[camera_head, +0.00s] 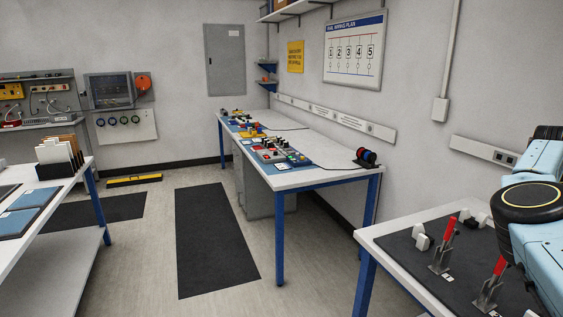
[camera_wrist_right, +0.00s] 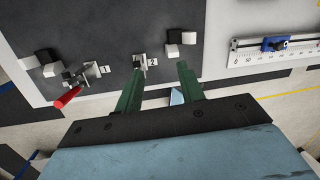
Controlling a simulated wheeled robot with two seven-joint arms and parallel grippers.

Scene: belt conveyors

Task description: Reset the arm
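My right arm (camera_head: 545,215), light blue with a black joint, comes in at the right edge of the head view, over the near right bench. Its gripper is hidden there. In the wrist view my right gripper (camera_wrist_right: 158,78) shows two green fingers spread apart, with nothing seen held between them. The fingers point toward the dark mat (camera_wrist_right: 110,25), near a small metal bracket (camera_wrist_right: 139,63) by a label 2. A red-handled clamp (camera_wrist_right: 68,97) by a label 1 lies left of the fingers. My left arm and gripper are not in view.
The near bench (camera_head: 385,233) holds two upright red-handled clamps (camera_head: 448,232) and pale blocks (camera_head: 421,238). A scale with a blue slider (camera_wrist_right: 275,44) is right of the mat. A long bench (camera_head: 320,178) stands along the wall.

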